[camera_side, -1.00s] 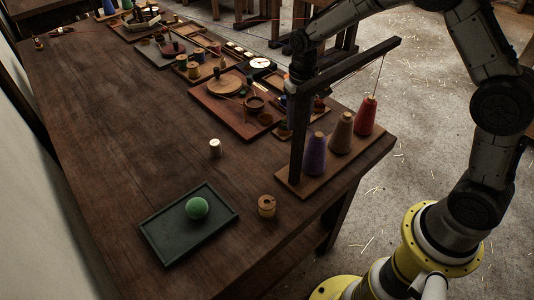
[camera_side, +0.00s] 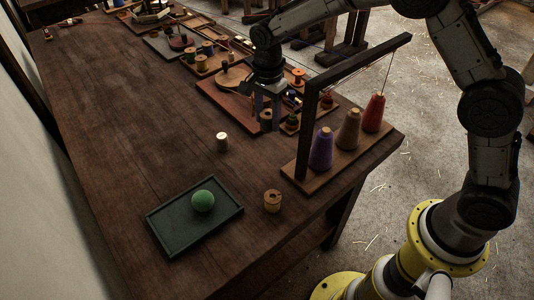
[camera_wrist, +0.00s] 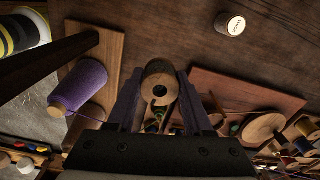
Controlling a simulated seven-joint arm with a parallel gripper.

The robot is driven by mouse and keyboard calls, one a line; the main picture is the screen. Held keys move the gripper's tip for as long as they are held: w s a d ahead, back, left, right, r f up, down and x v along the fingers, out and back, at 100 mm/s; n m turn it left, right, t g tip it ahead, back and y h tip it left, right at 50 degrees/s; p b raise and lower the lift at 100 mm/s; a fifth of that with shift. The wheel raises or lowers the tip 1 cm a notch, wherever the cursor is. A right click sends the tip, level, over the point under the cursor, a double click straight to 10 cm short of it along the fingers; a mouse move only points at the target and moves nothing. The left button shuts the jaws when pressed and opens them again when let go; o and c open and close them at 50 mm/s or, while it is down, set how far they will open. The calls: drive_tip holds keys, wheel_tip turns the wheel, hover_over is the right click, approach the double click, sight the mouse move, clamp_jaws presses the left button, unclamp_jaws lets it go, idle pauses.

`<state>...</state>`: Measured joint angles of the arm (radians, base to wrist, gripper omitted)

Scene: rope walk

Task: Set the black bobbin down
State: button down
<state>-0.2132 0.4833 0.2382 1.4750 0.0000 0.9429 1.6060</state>
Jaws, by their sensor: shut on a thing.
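My gripper (camera_side: 267,108) is shut on a bobbin, held end-on between the two fingers in the wrist view (camera_wrist: 161,84). The bobbin (camera_wrist: 160,71) shows a round wooden end with a dark hole; its winding is mostly hidden, so I take it to be the black bobbin. In the side view the bobbin (camera_side: 265,120) hangs between the fingers, near the front edge of the brown board (camera_side: 229,101). It looks roughly upright. I cannot tell whether its lower end touches anything.
A wooden stand (camera_side: 345,166) with purple (camera_side: 321,150), brown and red cones and an upright post is close on the right. The left tabletop is clear.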

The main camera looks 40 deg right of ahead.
sight(269, 116)
drive_tip(key=shift+a, duration=0.2)
drive_tip(key=shift+f, duration=0.1)
drive_tip(key=shift+f, duration=4.8)
drive_tip(key=shift+f, duration=0.2)
drive_tip(key=shift+c, duration=1.5)
unclamp_jaws()
wheel_tip(269, 116, up, 13)
drive_tip(key=shift+s+r, duration=0.15)
drive_tip(key=shift+s, duration=0.15)
drive_tip(key=shift+o, duration=0.4)
drive_tip(key=shift+r, duration=0.3)
